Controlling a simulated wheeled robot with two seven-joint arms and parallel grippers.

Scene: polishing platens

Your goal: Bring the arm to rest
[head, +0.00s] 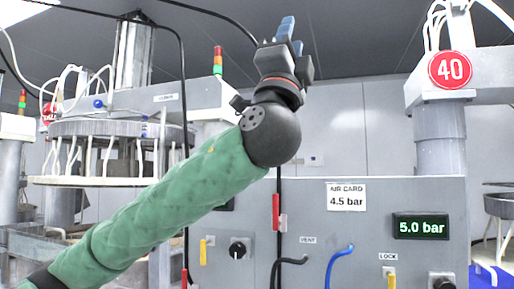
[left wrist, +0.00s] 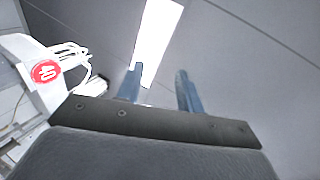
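My left arm (head: 150,205), in a green quilted sleeve, rises from the lower left of the head view. Its gripper (head: 288,32) points up near the top middle, in front of the ceiling and well above the grey control panel. In the left wrist view the two blue fingers (left wrist: 158,88) stand apart with nothing between them, against the ceiling and a bright lamp. The gripper touches nothing. My right gripper is in neither view.
The grey panel (head: 345,265) carries an "AIR CARD 4.5 bar" label (head: 346,196), a green display reading 5.0 bar (head: 421,226), a red handle (head: 276,212), yellow levers and a black knob (head: 238,249). A machine column with a round red 40 sign (head: 451,69) stands right. A round platen machine (head: 95,128) stands left.

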